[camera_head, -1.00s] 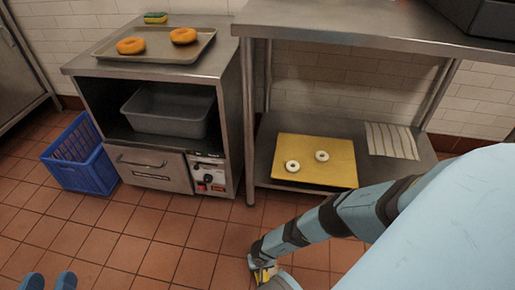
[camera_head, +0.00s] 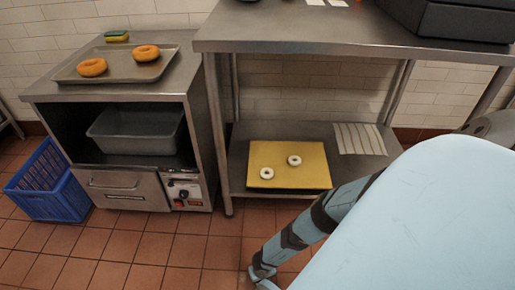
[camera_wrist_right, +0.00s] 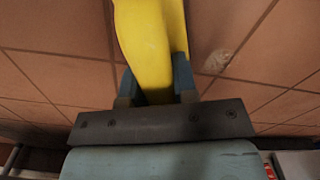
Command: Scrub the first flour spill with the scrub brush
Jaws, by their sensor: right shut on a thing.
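In the right wrist view, my right gripper (camera_wrist_right: 155,88) is shut on the yellow scrub brush (camera_wrist_right: 148,40). Only a smooth yellow part of the brush shows; its bristles are out of view. The brush is over the red-brown tile floor, and I cannot tell whether it touches the floor. A pale, faint patch on a tile, possibly the flour spill (camera_wrist_right: 218,61), lies to the right of the brush, apart from its visible part. In the head view my right forearm reaches down to the floor, and its gripper is cut off or hidden at the bottom edge. My left gripper is not in view.
A steel table (camera_head: 290,34) with a low shelf holds a yellow board (camera_head: 315,178) with two white rings and a striped cloth (camera_head: 359,139). Left of it stand a steel cabinet (camera_head: 190,88) with a bagel tray (camera_head: 119,72) and a blue crate (camera_head: 48,185). Floor in front is clear.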

